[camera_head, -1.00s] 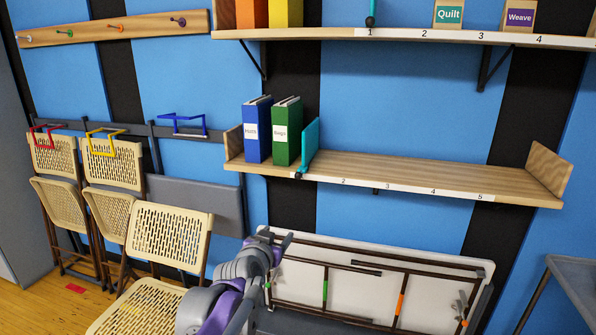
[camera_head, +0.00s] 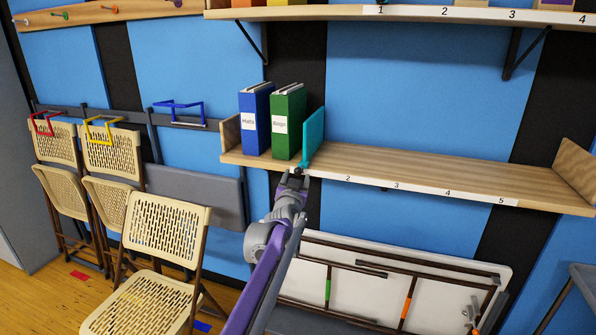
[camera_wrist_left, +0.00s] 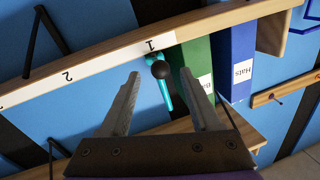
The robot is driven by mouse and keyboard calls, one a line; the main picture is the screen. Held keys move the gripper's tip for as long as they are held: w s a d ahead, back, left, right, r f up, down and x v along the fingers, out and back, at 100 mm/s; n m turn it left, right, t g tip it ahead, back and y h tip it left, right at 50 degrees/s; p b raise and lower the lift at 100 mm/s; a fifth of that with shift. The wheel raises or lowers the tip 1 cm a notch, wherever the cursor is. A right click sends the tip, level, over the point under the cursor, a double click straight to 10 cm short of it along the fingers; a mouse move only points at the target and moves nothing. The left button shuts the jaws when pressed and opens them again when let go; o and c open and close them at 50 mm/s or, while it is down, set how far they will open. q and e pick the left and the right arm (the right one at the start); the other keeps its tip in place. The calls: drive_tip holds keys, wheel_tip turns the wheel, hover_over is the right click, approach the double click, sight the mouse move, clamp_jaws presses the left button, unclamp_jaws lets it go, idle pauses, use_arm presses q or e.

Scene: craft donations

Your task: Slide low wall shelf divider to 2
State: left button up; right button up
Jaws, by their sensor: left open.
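The low wall shelf (camera_head: 420,177) carries a teal divider (camera_head: 313,138), which stands at the left by label 1, beside the green binder. The divider also shows in the left wrist view (camera_wrist_left: 166,95), with a dark round knob (camera_wrist_left: 160,69) at its front edge. My left gripper (camera_head: 293,180) is at the shelf's front edge, just below the divider. In the left wrist view the open jaws (camera_wrist_left: 168,88) point at the knob, which lies between the fingers' lines; I see no contact. My right gripper is not in view.
A blue binder (camera_head: 255,120) and a green binder (camera_head: 288,122) stand left of the divider. The shelf right of it is bare up to the end board (camera_head: 575,170). An upper shelf (camera_head: 450,14) runs above. Folding chairs (camera_head: 166,226) and a folded table (camera_head: 410,270) are below.

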sight(298, 174)
use_arm(q)
drive_tip(key=shift+w+d+p, duration=0.2)
drive_tip(key=shift+w+p, duration=0.4)
drive_tip(key=shift+w, duration=1.4)
clamp_jaws()
